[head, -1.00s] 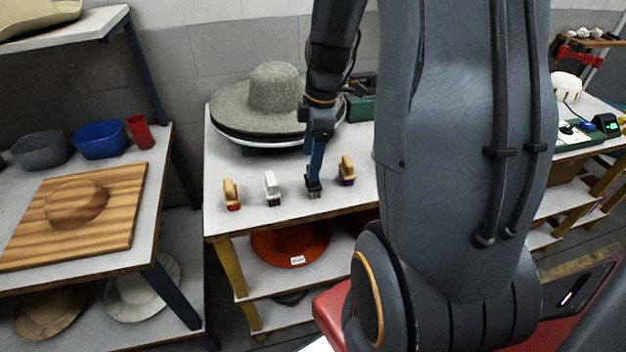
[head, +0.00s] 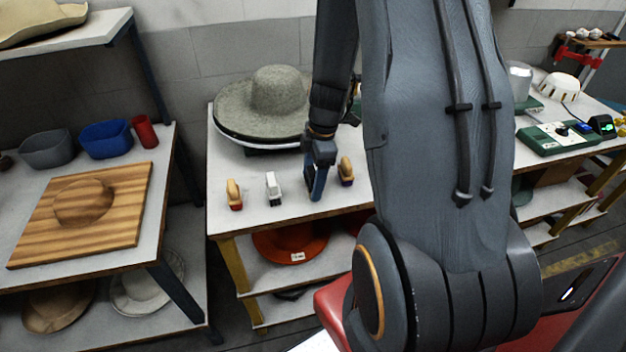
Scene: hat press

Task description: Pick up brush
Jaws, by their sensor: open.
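Several brushes stand in a row near the front of the middle table. One has a tan handle and red bristles (head: 234,194), a white brush with dark bristles (head: 273,189) is to its right, and a tan brush with a dark purple part (head: 346,171) is at the right end. My gripper (head: 317,192) is open and points down between the white brush and the right-hand tan brush. It covers the spot where a dark brush with olive bristles stood. I cannot see that brush now, nor whether it is between the fingers.
The middle table (head: 240,218) also bears a stack of wide-brimmed hats (head: 275,100) behind the brushes. An orange hat (head: 290,243) lies on the shelf below. The left table holds a wooden board (head: 125,215), a blue bin (head: 106,139) and a red cup (head: 144,131). My arm hides the table's right side.

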